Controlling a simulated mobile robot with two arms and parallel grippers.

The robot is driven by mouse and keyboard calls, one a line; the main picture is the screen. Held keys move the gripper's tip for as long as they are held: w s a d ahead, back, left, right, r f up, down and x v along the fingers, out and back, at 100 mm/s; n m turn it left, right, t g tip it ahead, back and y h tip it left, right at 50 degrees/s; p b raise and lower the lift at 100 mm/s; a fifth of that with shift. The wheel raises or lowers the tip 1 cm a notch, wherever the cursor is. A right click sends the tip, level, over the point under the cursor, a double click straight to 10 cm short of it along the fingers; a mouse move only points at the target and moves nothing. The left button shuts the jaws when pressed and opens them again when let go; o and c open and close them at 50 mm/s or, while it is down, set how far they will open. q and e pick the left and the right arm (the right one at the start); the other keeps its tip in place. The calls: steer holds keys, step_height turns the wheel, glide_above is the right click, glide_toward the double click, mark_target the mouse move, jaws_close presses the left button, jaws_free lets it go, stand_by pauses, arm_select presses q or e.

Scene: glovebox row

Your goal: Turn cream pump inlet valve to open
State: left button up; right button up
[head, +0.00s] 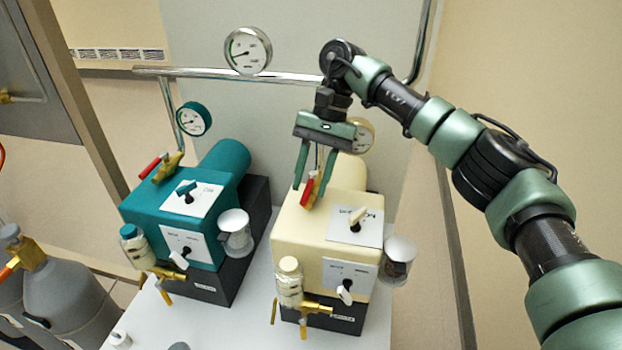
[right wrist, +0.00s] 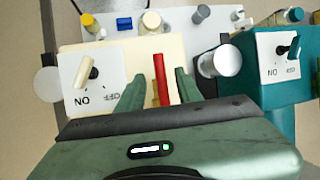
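The cream pump (head: 315,239) stands on the white bench on the right, beside the teal pump. Its inlet valve has a red lever (head: 307,192) at the top left of the pump; the lever also shows in the right wrist view (right wrist: 161,79). My right gripper (head: 312,188) is above the cream pump with its fingers pointing down. Its two fingers are apart, one on each side of the red lever. In the right wrist view the lever stands between the fingers with gaps visible on both sides. The valve body is mostly hidden. My left gripper is not in view.
The teal pump (head: 187,221) has its own red lever (head: 150,167). A cream gauge (head: 361,135) is close behind my right gripper. A metal rail (head: 240,75) with a white gauge (head: 248,50) runs behind. Grey gas cylinders (head: 62,285) stand at lower left.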

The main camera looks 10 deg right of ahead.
steer(key=v, duration=0.7)
steer(key=shift+r, duration=0.35)
steer(key=shift+d, duration=0.2)
